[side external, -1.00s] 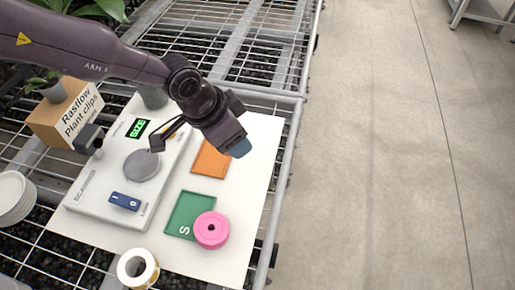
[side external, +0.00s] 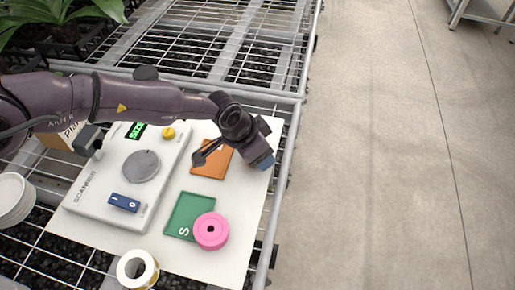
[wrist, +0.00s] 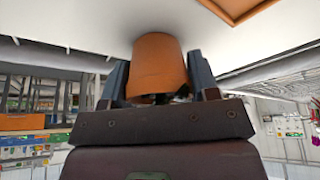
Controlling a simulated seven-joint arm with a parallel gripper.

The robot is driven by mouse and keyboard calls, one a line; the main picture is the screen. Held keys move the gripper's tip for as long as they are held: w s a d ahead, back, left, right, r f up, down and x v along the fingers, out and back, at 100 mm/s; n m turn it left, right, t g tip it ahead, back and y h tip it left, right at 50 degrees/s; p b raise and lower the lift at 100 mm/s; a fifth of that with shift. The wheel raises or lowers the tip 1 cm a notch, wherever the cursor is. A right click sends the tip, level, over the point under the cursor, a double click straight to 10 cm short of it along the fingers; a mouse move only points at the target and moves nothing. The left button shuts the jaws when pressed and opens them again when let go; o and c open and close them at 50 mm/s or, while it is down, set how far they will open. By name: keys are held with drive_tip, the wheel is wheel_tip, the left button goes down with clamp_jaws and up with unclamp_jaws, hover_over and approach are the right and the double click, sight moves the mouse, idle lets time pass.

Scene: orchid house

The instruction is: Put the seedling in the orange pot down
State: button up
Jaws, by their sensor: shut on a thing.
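My gripper (wrist: 158,78) is shut on the orange pot (wrist: 158,62), with one finger on each side of it in the wrist view. In that view the white sheet shows above the pot; I cannot tell whether the pot touches it. In the side external view my gripper (side external: 265,160) is over the right edge of the white sheet (side external: 243,215), to the right of the orange tray (side external: 209,171). The pot is hidden there behind the gripper. The green tray (side external: 182,210), marked S, lies nearer the front.
A pink roll (side external: 211,231) overlaps the green tray's corner. The scanner (side external: 92,203), with a round grey plate (side external: 141,166), stands to the left. A tape roll (side external: 138,269) is at the front, and white dishes (side external: 12,198) are at far left. The sheet's right front is clear.

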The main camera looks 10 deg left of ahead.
drive_tip(key=shift+f, duration=0.15)
drive_tip(key=o, duration=0.9)
drive_tip(key=shift+o, duration=0.2)
drive_tip(key=shift+s+a+r, duration=0.1)
drive_tip(key=shift+r, duration=0.55)
drive_tip(key=v, duration=1.1)
